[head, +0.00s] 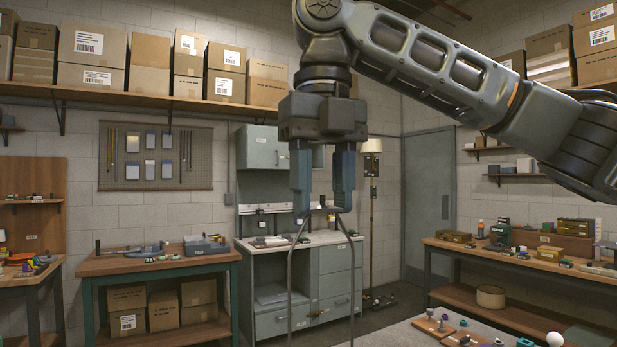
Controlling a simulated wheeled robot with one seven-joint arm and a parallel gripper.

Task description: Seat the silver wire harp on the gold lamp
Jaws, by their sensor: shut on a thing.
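My gripper (323,204) points straight down in the middle of the head view. Its two blue-grey fingers are shut on the top of the silver wire harp (291,266). The harp hangs upright below the fingers, its two legs spreading apart and running down out of the bottom of the picture. The lower ends of the harp are out of view. I do not see the gold lamp in this frame, so how the harp stands to it cannot be told.
A near table (395,335) at the bottom right carries small coloured parts and a white ball (555,339). A workbench (160,262) stands at the left and another (480,248) at the right.

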